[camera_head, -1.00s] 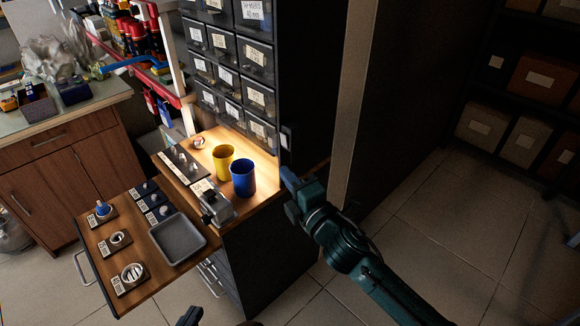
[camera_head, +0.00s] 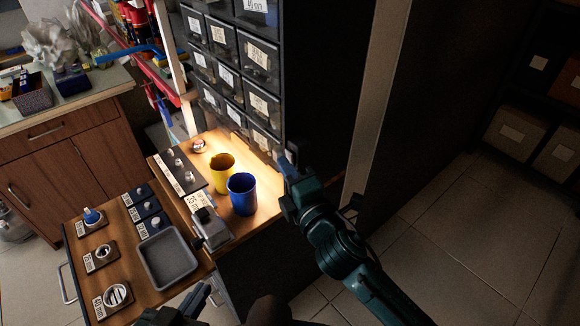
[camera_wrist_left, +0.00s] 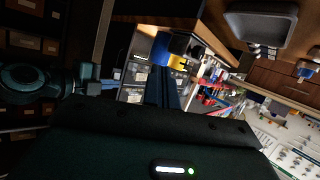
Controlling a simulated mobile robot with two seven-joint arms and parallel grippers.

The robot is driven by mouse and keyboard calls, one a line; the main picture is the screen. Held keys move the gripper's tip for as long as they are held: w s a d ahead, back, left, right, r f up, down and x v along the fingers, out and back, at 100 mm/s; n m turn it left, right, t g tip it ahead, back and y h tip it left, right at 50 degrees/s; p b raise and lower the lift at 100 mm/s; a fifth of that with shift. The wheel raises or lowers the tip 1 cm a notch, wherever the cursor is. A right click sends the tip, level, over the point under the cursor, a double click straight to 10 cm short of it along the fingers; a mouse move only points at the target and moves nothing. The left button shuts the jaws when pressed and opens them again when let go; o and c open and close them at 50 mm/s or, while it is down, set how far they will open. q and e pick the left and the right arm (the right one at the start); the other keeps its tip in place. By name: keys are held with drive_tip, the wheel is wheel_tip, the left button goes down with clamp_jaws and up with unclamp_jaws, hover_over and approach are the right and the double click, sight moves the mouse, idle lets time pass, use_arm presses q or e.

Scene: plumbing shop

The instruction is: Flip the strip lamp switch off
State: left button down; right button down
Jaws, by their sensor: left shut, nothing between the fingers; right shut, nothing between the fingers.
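The strip lamp switch (camera_head: 292,148) is a small pale plate on the dark side of the drawer cabinet, near its front edge. Its rocker position is too small to tell. My right gripper (camera_head: 287,168) is shut and empty, its tips just below the switch and partly overlapping it in the head view; I cannot tell if they touch. The lamp itself is hidden, but warm light falls on the wooden worktop (camera_head: 262,222). My left gripper (camera_head: 197,300) is shut and empty, low in the head view, in front of the worktop. Its dark fingers (camera_wrist_left: 168,92) show in the left wrist view.
A blue cup (camera_head: 242,195) and a yellow cup (camera_head: 222,172) stand on the worktop near my right gripper. A grey tray (camera_head: 168,258) and several labelled fittings lie left. Labelled drawers (camera_head: 228,85) rise behind. Floor (camera_head: 440,250) at right is clear.

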use_arm(q)
drive_tip(key=shift+w+d, duration=0.35)
drive_tip(key=shift+w, duration=0.1)
use_arm(e)
drive_tip(key=shift+w+d, duration=0.2)
drive_tip(key=shift+d, duration=0.05)
use_arm(q)
drive_tip(key=shift+r, duration=0.15)
